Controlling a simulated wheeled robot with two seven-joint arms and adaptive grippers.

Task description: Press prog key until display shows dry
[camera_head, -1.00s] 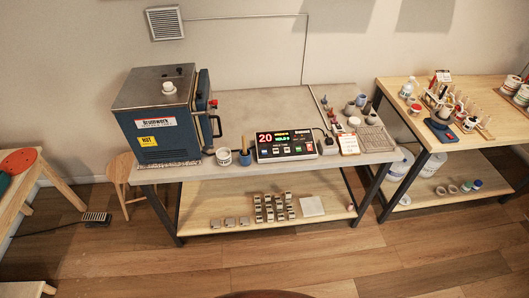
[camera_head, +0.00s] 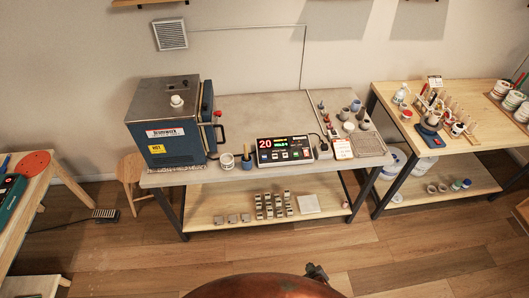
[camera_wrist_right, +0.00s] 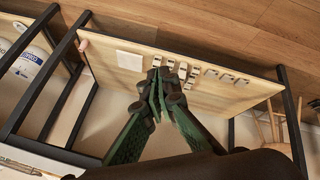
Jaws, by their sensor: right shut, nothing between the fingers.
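The controller box (camera_head: 285,151) lies on the grey-topped table, right of the blue kiln (camera_head: 165,125). Its display (camera_head: 267,143) shows a red "20" at left and small green text beside it, too small to read surely. A row of small keys sits below the display; their labels cannot be read, so I cannot tell which is prog. My right gripper (camera_head: 317,271) is low in the head view, well in front of the table and apart from the controller. In the right wrist view, its fingers (camera_wrist_right: 163,85) are together and empty. My left gripper is not in view.
A white cup (camera_head: 227,161) and a blue tool holder (camera_head: 247,162) stand left of the controller. The lower shelf (camera_head: 235,204) holds several small metallic blocks. The floor in front (camera_head: 130,255) is clear.

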